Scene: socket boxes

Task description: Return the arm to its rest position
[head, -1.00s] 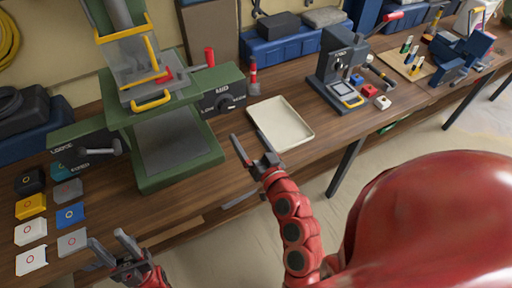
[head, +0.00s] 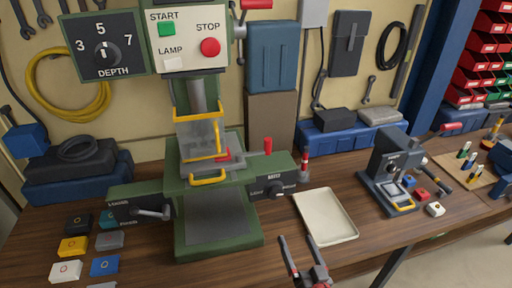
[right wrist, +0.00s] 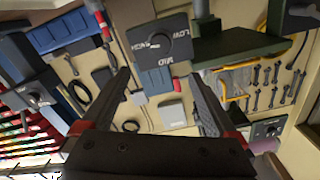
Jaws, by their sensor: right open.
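My right gripper (head: 302,262) is at the lower middle of the head view, at the bench's front edge, just left of and below the cream tray (head: 325,217). Its two fingers are apart with nothing between them. The right wrist view also shows the open gripper (right wrist: 165,95), with the green machine's dial box and the tool wall beyond it. My red right arm is mostly cut off by the bottom edge of the head view. My left gripper is not in the head view now.
The green press (head: 215,215) stands on the wooden bench (head: 150,262), with several coloured boxes, such as a yellow box (head: 73,246), at its left. A smaller grey machine (head: 388,165) stands right of the tray. The tray looks empty.

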